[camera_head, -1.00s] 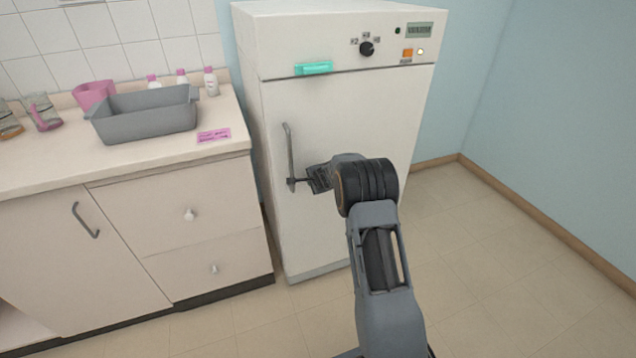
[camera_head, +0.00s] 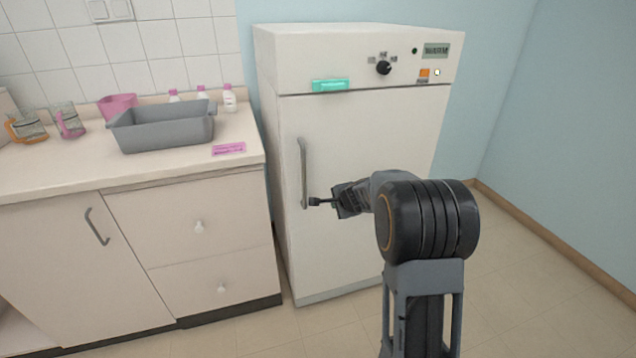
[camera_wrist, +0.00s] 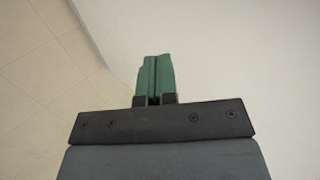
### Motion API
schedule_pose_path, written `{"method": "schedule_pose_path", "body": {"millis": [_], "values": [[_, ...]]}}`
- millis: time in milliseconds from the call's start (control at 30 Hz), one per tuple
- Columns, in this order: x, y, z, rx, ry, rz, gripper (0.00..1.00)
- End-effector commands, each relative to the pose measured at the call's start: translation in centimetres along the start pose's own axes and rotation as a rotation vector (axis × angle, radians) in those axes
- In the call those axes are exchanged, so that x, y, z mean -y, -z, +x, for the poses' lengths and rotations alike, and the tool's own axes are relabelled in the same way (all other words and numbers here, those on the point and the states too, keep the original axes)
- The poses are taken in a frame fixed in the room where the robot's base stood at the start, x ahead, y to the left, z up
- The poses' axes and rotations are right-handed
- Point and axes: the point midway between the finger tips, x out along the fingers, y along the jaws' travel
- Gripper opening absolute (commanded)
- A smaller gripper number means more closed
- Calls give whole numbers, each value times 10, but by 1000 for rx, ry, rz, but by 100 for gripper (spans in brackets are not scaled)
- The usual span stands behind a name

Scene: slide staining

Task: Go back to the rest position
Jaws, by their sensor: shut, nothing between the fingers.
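My gripper (camera_head: 318,202) is in front of the lower part of the white cabinet's door in the head view, close to the lower end of its vertical handle (camera_head: 303,172). In the wrist view my gripper (camera_wrist: 154,75) shows its two green fingers pressed together, with nothing between them. The pale door surface and some floor lie beyond the fingers there. The white cabinet (camera_head: 345,130) stands with its door shut. I cannot tell from the head view whether the fingertips touch the handle.
A counter (camera_head: 60,170) with closed drawers is left of the cabinet. On it are a grey basin (camera_head: 165,133), a pink jug (camera_head: 117,104), glass jugs, pink-capped bottles and a pink label (camera_head: 229,149). The cabinet bears a knob (camera_head: 383,68) and a display. Tiled floor is free at right.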

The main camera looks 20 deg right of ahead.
Motion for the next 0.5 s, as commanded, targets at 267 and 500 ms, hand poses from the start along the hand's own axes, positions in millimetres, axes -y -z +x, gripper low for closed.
{"method": "schedule_pose_path", "body": {"millis": [267, 500], "values": [[-32, -22, -2, 114, -96, -160, 0], [-65, -86, -126, 372, -322, -699, 0]]}}
